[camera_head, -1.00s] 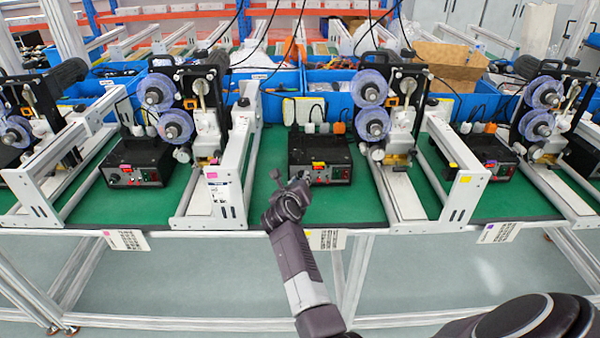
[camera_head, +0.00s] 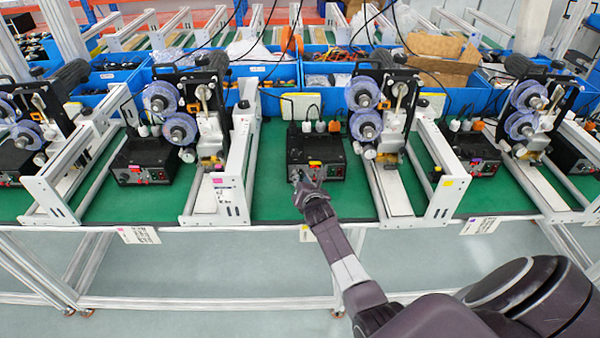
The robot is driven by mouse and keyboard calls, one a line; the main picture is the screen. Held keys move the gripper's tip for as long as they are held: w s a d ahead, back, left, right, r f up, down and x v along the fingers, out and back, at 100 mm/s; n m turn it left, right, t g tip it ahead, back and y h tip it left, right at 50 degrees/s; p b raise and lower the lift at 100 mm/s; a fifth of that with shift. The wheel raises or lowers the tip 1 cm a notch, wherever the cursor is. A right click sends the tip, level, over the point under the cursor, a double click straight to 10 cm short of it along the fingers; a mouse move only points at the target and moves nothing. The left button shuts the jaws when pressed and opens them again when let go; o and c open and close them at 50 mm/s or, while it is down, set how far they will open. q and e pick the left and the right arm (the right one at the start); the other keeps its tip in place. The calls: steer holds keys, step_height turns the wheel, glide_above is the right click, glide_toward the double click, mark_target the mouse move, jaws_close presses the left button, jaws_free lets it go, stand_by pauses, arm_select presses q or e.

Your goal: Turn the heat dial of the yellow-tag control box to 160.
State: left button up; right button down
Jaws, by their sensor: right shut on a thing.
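The yellow-tag control box (camera_head: 305,148) is a black box standing on the green bench top near the middle of the view. A small yellow tag (camera_head: 315,163) sits on its front top edge. My right gripper (camera_head: 298,179) is at the left part of the box's front panel, shut on the heat dial. The gripper hides the dial, so its setting cannot be read. A red switch shows on the panel to the right of the gripper. My left gripper is not in view.
White-framed machines with clear blue-rimmed reels (camera_head: 366,125) stand on both sides of the box. Similar black boxes (camera_head: 142,158) stand farther left and right. Blue bins (camera_head: 280,72) line the back. Green bench top (camera_head: 272,180) is clear left of the box.

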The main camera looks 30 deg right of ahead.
steer(key=shift+s+d+m+t+y+p, duration=0.15)
steer(key=shift+m+t+y+p, duration=0.15)
steer(key=shift+m, duration=0.3)
steer(key=shift+f+m+t+y, duration=0.25)
steer(key=shift+m+t+y, duration=0.05)
steer(key=shift+m, duration=0.3)
steer(key=shift+f+m+t+y+b, duration=0.15)
steer(key=shift+m+t+y+b, duration=0.25)
steer(key=shift+m, duration=0.6)
steer(key=shift+m+t+b, duration=0.5)
steer(key=shift+m+b, duration=0.3)
steer(key=shift+m, duration=0.1)
steer(key=c, duration=2)
jaws_free()
steer(key=shift+d, duration=0.1)
